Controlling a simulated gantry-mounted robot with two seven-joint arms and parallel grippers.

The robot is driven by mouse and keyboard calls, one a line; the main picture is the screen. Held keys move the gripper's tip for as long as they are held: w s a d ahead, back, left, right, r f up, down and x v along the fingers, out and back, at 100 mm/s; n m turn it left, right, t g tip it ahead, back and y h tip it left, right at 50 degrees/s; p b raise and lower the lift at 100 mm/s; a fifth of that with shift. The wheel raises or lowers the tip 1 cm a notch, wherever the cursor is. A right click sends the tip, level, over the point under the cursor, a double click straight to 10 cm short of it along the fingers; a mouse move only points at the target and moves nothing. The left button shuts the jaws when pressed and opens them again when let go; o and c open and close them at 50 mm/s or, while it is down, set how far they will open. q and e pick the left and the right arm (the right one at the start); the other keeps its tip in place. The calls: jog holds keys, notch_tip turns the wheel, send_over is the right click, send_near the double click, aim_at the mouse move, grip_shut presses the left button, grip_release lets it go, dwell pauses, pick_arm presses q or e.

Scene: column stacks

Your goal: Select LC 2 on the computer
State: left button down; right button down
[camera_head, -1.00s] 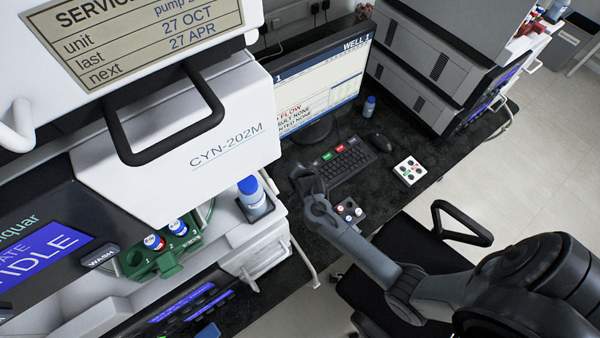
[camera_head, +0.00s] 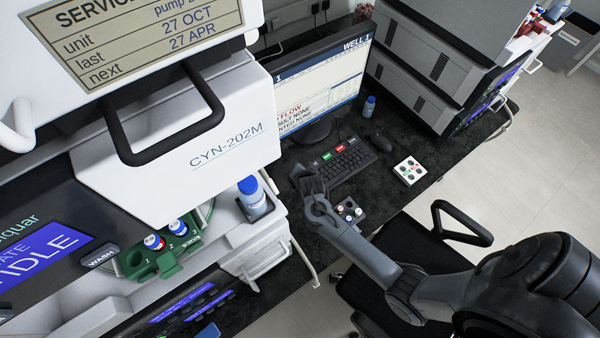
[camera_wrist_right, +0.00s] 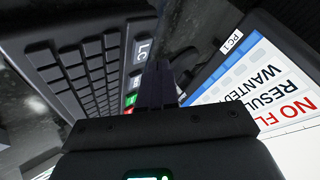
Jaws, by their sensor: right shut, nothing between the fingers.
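The computer monitor (camera_head: 325,85) stands on the black bench with a lit page reading "WELL 1" and "FLOW". Its screen (camera_wrist_right: 270,75) shows at the right of the right wrist view, with red "NO FL..." text. The keyboard (camera_head: 345,163) lies in front of it, with green and red keys. In the right wrist view the keyboard (camera_wrist_right: 80,70) is at the left, with a key marked "LC" (camera_wrist_right: 142,48); the rest of that label is hidden. My right gripper (camera_wrist_right: 160,85) is shut and empty, its tips close to these keys. Contact cannot be told. My left gripper is out of view.
A black mouse (camera_head: 377,143) and a white button pad (camera_head: 409,170) lie right of the keyboard. A small button box (camera_head: 350,210) is beside my right arm. A blue-capped bottle (camera_head: 369,106) stands by the monitor. A chair (camera_head: 410,245) is in front of the bench.

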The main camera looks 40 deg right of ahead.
jog(key=shift+f, duration=0.2)
jog(key=shift+f, duration=0.25)
jog(key=shift+f+b, duration=0.35)
jog(key=shift+f, duration=0.05)
dwell(0.8)
jog(key=shift+r, duration=0.15)
jog(key=shift+r+p, duration=0.7)
jog(key=shift+p, duration=0.3)
jog(key=shift+r, duration=0.1)
notch_tip(320, 180, up, 5)
jog(key=p, duration=0.5)
jog(key=shift+s+f, duration=0.1)
jog(key=shift+f, duration=0.1)
dwell(1.2)
